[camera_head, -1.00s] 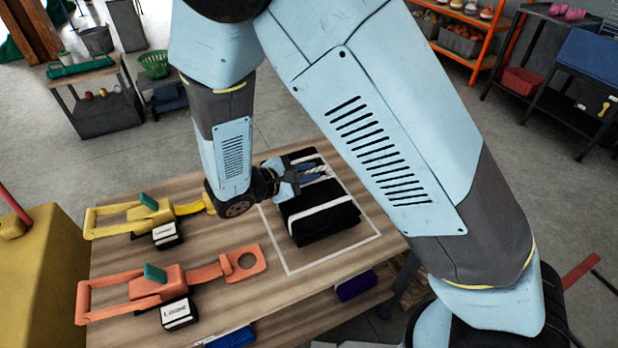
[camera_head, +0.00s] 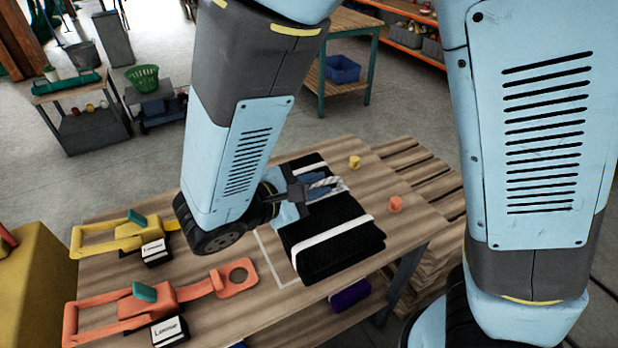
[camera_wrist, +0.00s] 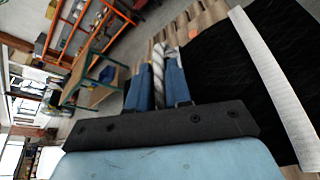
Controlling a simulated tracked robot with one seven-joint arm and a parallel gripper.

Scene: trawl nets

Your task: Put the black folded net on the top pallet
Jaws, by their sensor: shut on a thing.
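The black folded net (camera_head: 335,252) has white bands and a pale twisted rope at its top. My gripper (camera_head: 319,187) is shut on this rope. The net hangs from it and seems to be above the wooden table (camera_head: 140,295), over the right part of a white outline; the height of the gap is hard to judge. In the wrist view the blue fingers close on the rope (camera_wrist: 159,52), with the net (camera_wrist: 220,72) to their right.
A yellow tool (camera_head: 115,238) and an orange tool (camera_head: 145,300) lie on the table's left. A small yellow piece (camera_head: 354,162) and an orange piece (camera_head: 395,204) stand near the table's right edge, close to the net. A purple item (camera_head: 350,294) is below the tabletop.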

